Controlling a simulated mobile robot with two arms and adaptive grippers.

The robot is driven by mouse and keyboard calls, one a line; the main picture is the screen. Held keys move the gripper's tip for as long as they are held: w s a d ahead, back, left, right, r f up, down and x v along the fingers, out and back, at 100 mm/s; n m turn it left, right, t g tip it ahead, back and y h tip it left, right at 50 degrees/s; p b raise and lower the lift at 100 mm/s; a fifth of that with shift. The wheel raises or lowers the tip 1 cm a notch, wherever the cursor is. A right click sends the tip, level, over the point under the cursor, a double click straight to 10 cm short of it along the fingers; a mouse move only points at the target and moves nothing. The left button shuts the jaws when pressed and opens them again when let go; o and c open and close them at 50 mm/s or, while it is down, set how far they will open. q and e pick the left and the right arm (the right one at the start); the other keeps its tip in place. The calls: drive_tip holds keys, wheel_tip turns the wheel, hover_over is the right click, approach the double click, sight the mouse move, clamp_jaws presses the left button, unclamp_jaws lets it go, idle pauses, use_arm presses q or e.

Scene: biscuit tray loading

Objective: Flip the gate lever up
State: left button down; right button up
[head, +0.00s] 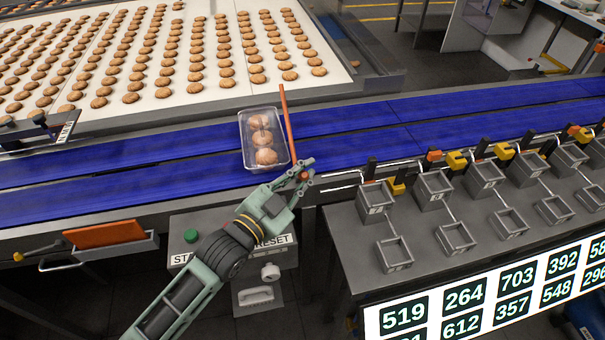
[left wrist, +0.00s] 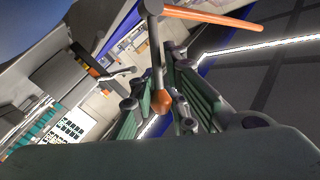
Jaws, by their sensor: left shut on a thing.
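The gate lever shows in the left wrist view as a grey rod with an orange knob (left wrist: 160,104) at its end, between my left gripper's fingers. In the head view my left gripper (head: 304,172) is at the front edge of the blue conveyor, shut on the lever, which it mostly hides. The orange gate bar (head: 287,118) stretches across the conveyor beyond the gripper; it also shows in the left wrist view (left wrist: 215,15). A clear tray (head: 243,130) of biscuits is on the conveyor, just left of the bar. My right gripper is not in view.
The blue conveyor (head: 400,130) is clear right of the bar. A panel with a green button (head: 191,236) and a RESET label is below my left arm. Several grey bins (head: 394,254) and a number board (head: 480,300) are at the right. Biscuits cover a white belt (head: 345,75) behind.

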use_arm(q)
drive_tip(key=c, duration=1.8)
unclamp_jaws()
drive_tip(key=shift+c, duration=0.2)
drive_tip(key=shift+s+a, duration=0.15)
drive_tip(key=v, duration=1.1)
drive_tip(key=shift+s+a, duration=0.1)
drive_tip(key=shift+s, duration=0.3)
